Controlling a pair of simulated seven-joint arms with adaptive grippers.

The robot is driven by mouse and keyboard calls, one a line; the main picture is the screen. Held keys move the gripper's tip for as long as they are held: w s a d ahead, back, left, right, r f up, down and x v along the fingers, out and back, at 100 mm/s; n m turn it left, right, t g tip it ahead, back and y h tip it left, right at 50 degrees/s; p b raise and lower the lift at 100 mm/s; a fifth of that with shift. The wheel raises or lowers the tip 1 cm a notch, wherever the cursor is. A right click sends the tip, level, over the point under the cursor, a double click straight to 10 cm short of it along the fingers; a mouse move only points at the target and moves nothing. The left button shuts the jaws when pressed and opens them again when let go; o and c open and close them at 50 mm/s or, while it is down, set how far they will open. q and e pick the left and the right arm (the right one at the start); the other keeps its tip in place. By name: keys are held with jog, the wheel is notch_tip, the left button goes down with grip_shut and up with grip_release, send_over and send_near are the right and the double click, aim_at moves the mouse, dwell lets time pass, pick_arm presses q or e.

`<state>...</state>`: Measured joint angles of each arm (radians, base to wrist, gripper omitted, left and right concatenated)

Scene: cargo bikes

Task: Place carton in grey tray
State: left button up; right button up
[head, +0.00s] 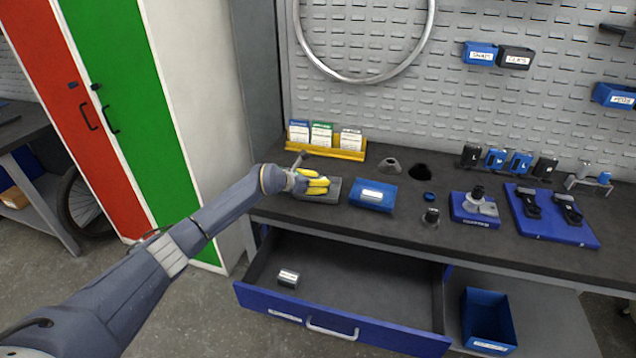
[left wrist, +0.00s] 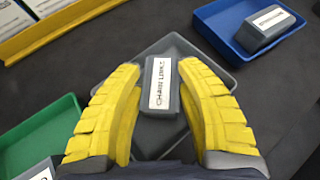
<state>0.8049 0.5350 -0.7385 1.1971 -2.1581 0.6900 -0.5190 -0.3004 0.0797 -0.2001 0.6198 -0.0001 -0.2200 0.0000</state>
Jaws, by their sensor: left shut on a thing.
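My left gripper (head: 318,184) has yellow fingers and is over the grey tray (head: 334,185) on the workbench. In the left wrist view its fingers (left wrist: 160,68) are shut on a small dark grey carton (left wrist: 160,110) with a white printed label on top. The grey tray (left wrist: 172,44) shows behind and around the carton, within its rim as seen from above. I cannot tell whether the carton touches the tray floor. In the head view the fingers hide the carton. My right gripper is not in view.
A blue tray (head: 371,204) holding a labelled carton (left wrist: 265,27) stands right of the grey tray. A green tray (left wrist: 40,135) is on the other side. A yellow card rack (head: 340,152) stands behind. Below, an open drawer (head: 375,325) holds a small box (head: 288,278).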

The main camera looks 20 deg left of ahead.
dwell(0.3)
pick_arm(q)
jog(key=o, duration=1.2)
jog(key=shift+f, duration=0.1)
jog(key=shift+r, duration=0.2)
jog(key=v, duration=1.2)
